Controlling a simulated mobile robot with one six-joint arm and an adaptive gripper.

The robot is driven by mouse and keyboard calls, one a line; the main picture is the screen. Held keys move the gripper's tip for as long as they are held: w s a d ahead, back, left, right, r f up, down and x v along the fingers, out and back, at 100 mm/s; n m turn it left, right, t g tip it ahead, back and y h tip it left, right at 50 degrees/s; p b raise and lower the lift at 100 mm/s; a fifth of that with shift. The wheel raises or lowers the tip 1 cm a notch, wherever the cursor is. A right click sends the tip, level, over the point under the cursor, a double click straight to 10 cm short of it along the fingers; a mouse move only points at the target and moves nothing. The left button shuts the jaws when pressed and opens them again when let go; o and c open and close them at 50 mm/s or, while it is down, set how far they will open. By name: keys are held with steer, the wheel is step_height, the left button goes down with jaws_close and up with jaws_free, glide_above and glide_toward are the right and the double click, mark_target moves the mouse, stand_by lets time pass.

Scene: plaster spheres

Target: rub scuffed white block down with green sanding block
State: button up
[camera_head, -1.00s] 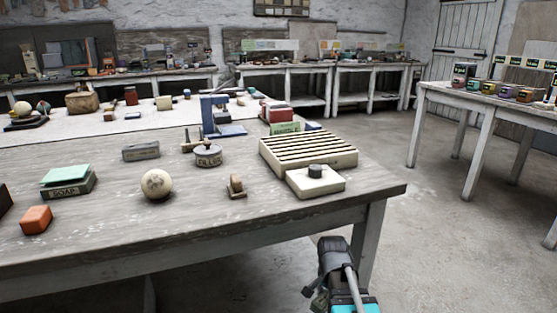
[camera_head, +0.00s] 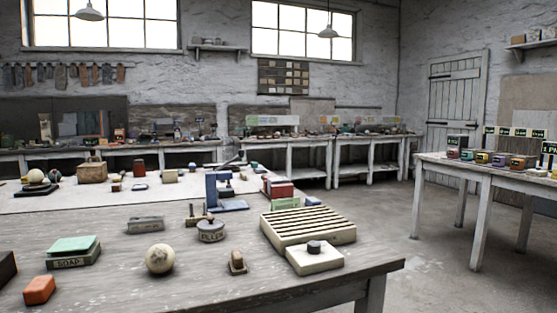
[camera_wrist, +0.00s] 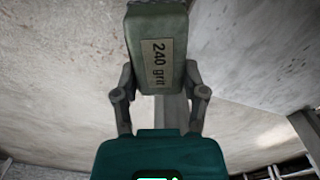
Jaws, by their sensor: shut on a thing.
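My gripper (camera_wrist: 160,78) is shut on a green sanding block (camera_wrist: 143,24) with a "240 grit" label, seen in the wrist view. A finger presses each side of it, and the block points away from the palm. My gripper is outside the head view. In the head view a flat off-white block (camera_head: 312,266) lies near the right front corner of the table (camera_head: 200,288), with a dark round piece on top. It may be the scuffed white block; scuffs are too small to tell. The wrist view shows only blurred pale surfaces around my gripper, with no white block.
A slatted cream rack (camera_head: 320,229) stands right behind the off-white block. A plaster sphere (camera_head: 159,259), a small brown stand (camera_head: 237,262), a dark lidded tin (camera_head: 210,231), a soap box (camera_head: 73,255) and an orange block (camera_head: 39,290) are to its left. Floor is clear between tables.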

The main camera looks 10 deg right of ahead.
steer(key=shift+r+p, duration=1.85)
steer(key=shift+r, duration=0.2)
steer(key=shift+s, duration=0.2)
